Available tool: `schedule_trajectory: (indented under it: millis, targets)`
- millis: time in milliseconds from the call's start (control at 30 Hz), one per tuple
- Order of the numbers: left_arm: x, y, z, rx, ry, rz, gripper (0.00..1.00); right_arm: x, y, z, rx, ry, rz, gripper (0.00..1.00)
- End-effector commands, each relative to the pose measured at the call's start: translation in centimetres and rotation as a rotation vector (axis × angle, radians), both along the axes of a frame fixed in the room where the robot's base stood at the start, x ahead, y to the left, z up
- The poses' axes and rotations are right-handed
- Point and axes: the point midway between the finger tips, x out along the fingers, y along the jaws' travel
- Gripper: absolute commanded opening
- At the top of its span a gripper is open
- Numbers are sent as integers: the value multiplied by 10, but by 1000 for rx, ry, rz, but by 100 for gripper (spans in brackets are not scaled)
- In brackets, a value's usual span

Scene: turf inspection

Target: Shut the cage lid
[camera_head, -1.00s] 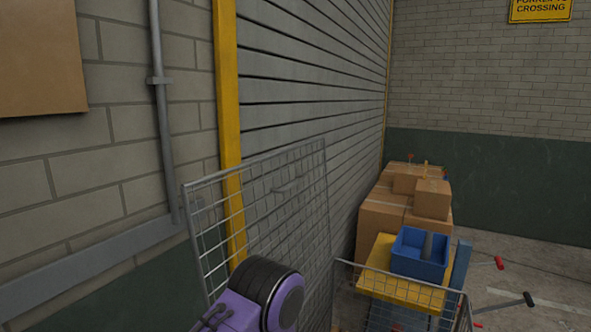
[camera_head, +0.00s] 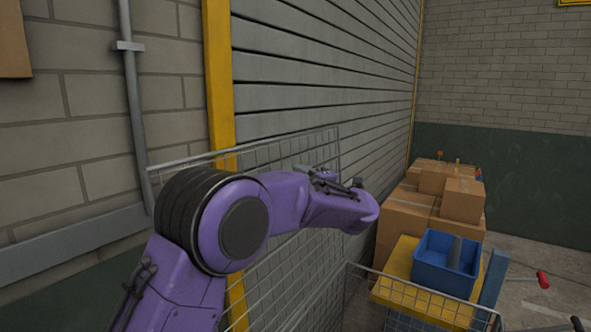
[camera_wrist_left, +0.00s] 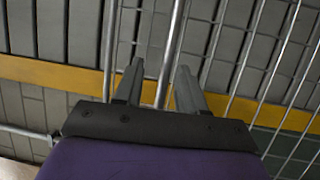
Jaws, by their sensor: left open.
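The cage lid (camera_head: 290,265) is a grey wire-mesh panel standing up, open, in front of the shutter in the head view. The cage's wire rim (camera_head: 420,290) shows at the lower right. My right gripper is not in view.
A blue bin (camera_head: 446,265) sits on a yellow surface (camera_head: 400,262) behind the cage rim. Cardboard boxes (camera_head: 405,220) are stacked behind it. The grey shutter (camera_head: 320,70) and its yellow post (camera_head: 218,80) stand close behind the lid.

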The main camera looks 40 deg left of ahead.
Motion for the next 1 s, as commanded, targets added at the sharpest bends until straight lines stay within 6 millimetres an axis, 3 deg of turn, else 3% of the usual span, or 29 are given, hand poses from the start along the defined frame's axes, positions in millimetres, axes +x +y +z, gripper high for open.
schedule_trajectory:
  millis: [33, 200, 533, 567, 667, 867, 1000]
  targets:
    - [5, 11, 4, -2, 5, 1, 40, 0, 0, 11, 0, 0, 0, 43]
    - [16, 35, 1, 0, 8, -1, 40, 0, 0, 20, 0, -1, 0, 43]
    - [18, 41, -1, 2, 8, -2, 40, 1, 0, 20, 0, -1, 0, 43]
    - [18, 41, -1, 2, 8, -2, 34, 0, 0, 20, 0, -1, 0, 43]
    - [18, 41, -1, 2, 8, -2, 1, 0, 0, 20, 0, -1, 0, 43]
    - [18, 40, 0, 4, 8, -4, 0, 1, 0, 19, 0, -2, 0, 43]
    - [22, 24, -2, 38, 12, -9, 0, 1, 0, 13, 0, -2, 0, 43]
